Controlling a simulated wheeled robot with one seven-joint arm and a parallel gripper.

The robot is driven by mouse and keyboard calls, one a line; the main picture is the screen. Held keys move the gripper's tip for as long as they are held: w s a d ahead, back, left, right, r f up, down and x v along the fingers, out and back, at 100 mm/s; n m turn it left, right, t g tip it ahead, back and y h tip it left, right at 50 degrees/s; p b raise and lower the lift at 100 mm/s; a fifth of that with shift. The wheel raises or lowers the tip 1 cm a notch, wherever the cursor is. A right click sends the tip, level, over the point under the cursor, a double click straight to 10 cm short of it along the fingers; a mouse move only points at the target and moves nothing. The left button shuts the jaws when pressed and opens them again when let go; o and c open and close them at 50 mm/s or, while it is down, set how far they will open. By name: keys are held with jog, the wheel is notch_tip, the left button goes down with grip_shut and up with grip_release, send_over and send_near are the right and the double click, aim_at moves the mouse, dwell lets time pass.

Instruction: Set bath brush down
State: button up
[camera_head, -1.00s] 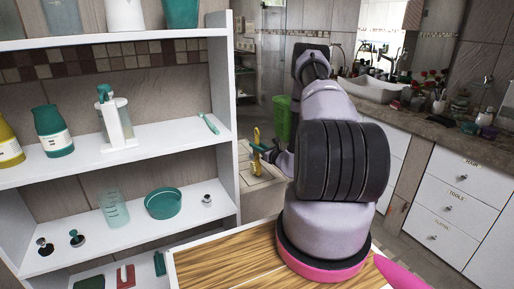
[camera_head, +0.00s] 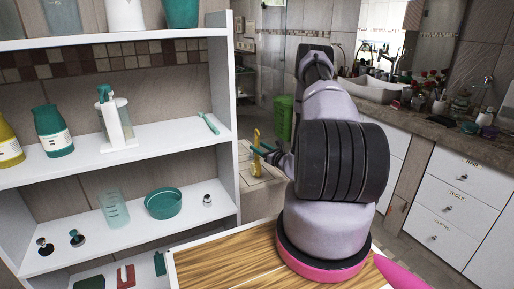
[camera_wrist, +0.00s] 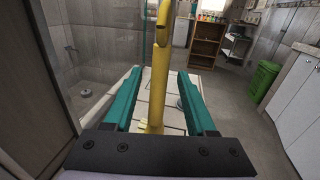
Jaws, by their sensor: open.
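The yellow bath brush (camera_wrist: 157,95) stands roughly upright between my fingers in the wrist view, with clear space on both sides of it. Its lower end is over or on a pale tiled top (camera_wrist: 168,112); the gripper's front edge partly hides that contact. My gripper (camera_wrist: 159,74) is open, one teal finger to each side of the brush. In the head view the brush (camera_head: 256,168) shows as a thin yellow shape at the tiled top, partly covered by my gripper (camera_head: 261,150).
A white shelf unit (camera_head: 160,137) with bottles and small bath items stands at left. A drawer counter (camera_head: 446,200) stands at right. A green bin (camera_wrist: 263,80) and a brown shelf (camera_wrist: 207,42) stand beyond open floor. A glass panel (camera_wrist: 55,60) is at left.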

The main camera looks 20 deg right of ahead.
jog(key=v, duration=1)
jog(key=shift+s, duration=0.1)
